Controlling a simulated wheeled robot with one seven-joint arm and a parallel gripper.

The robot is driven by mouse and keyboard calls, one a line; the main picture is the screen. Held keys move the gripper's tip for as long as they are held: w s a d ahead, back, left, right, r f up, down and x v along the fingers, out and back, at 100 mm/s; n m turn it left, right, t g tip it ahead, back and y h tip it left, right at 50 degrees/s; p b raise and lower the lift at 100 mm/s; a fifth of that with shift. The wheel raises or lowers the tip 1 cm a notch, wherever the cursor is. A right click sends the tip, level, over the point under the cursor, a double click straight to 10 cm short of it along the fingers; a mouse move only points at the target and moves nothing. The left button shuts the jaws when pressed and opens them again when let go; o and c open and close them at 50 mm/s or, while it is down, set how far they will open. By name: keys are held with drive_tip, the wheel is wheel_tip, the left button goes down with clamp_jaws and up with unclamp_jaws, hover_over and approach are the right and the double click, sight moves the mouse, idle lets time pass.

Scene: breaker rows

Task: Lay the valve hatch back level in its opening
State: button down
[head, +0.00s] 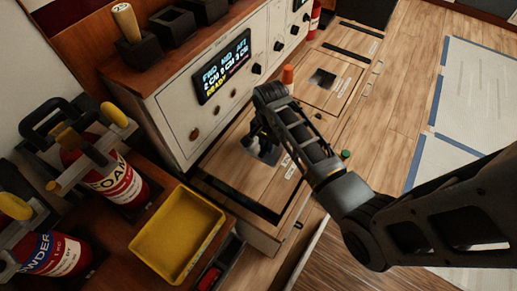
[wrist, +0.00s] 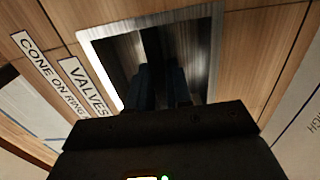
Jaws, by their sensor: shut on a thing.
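The valve hatch (head: 225,170) is a wooden floor panel beside the white cabinet. A dark gap shows along its near edge in the head view; I cannot tell exactly how far it is tilted. The wrist view shows the hatch (wrist: 240,60) with a metal-framed recessed pull (wrist: 205,50) and a label reading VALVES (wrist: 85,85). My gripper (head: 262,148) is over the hatch. In the wrist view, its dark fingers (wrist: 160,88) reach into the recess and are shut on the dark bar of the pull. The fingers hide part of the bar.
A white cabinet (head: 170,105) with a lit display (head: 222,66) stands beside the hatch. An orange cone (head: 288,75) stands near another hatch (head: 345,80) farther back. A yellow tray (head: 190,207) and extinguishers (head: 112,182) are at the left.

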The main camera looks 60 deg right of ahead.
drive_tip(key=shift+w+r+p, duration=0.15)
drive_tip(key=shift+r+p, duration=0.15)
drive_tip(key=shift+p, duration=0.25)
wheel_tip(320, 180, down, 6)
drive_tip(key=b, duration=0.3)
idle(0.4)
drive_tip(key=shift+f+b, duration=1.3)
drive_tip(key=shift+f, duration=1.15)
idle(0.7)
drive_tip(key=c, duration=1.4)
unclamp_jaws()
drive_tip(key=o, duration=0.4)
drive_tip(key=shift+o, duration=0.2)
drive_tip(key=shift+r+p, duration=1.15)
drive_tip(key=shift+r, duration=2.75)
drive_tip(key=shift+a, duration=0.1)
